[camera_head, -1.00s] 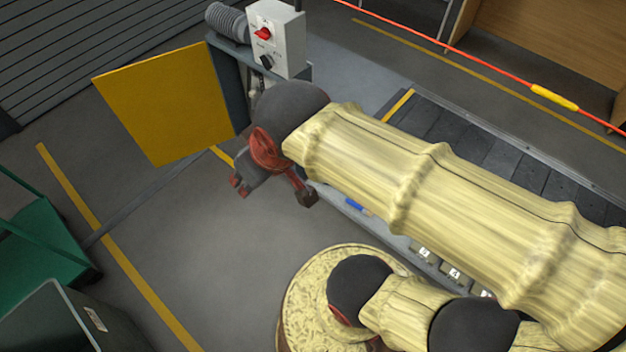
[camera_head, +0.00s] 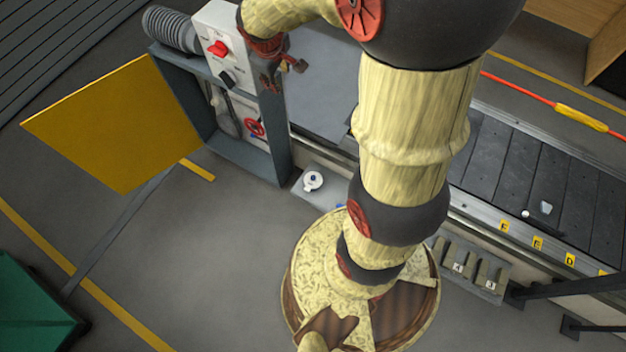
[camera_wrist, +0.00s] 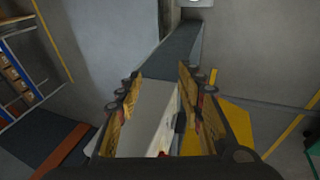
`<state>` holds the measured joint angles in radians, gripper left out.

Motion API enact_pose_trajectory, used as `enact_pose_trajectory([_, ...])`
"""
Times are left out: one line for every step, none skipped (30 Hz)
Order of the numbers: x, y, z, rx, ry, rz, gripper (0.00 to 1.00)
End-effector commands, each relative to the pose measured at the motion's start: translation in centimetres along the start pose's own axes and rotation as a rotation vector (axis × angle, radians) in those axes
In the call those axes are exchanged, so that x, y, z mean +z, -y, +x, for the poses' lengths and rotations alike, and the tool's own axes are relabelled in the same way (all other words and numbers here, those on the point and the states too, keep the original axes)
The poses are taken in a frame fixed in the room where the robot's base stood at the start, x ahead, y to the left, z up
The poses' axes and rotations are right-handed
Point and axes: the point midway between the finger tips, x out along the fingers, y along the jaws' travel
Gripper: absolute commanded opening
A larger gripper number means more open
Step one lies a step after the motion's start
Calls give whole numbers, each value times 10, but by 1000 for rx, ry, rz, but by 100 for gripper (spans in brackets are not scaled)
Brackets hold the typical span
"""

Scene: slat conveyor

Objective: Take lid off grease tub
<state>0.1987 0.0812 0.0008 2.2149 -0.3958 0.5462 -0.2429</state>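A white shape at the top edge of the wrist view (camera_wrist: 196,2) may be the same tub. My gripper (camera_head: 283,72) is up by the white control box, well away from the tub. In the wrist view my gripper (camera_wrist: 159,76) has its fingers spread apart with nothing held between them.
The white control box (camera_head: 212,35) with a red knob stands right beside my gripper, above the open cabinet (camera_head: 243,160). Its yellow door (camera_head: 115,125) swings out left. The slatted conveyor (camera_head: 510,165) runs right.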

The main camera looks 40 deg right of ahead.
Motion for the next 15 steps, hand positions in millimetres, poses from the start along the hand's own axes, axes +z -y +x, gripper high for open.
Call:
enact_pose_trajectory([-1, -5, 18, -3, 17, -24, 38])
enact_pose_trajectory([-2, -7, 28, -4, 23, -40, 38])
enact_pose_trajectory([-3, -11, 42, -5, 33, -61, 38])
enact_pose_trajectory([-4, -13, 52, -6, 38, -76, 38])
enact_pose_trajectory([-4, -15, 63, -7, 44, -92, 38])
enact_pose_trajectory([-5, -18, 77, -10, 52, -115, 38])
enact_pose_trajectory([-5, -20, 87, -12, 56, -130, 38])
enact_pose_trajectory([-4, -21, 98, -14, 62, -145, 38])
enact_pose_trajectory([-4, -23, 112, -19, 69, -167, 38])
enact_pose_trajectory([-3, -24, 123, -22, 73, -184, 38])
enact_pose_trajectory([-2, -25, 134, -26, 78, -200, 38])
enact_pose_trajectory([-1, -26, 149, -32, 83, -221, 38])
enact_pose_trajectory([1, -26, 161, -38, 89, -238, 38])
enact_pose_trajectory([2, -26, 172, -43, 92, -254, 38])
enact_pose_trajectory([5, -26, 187, -50, 96, -276, 38])
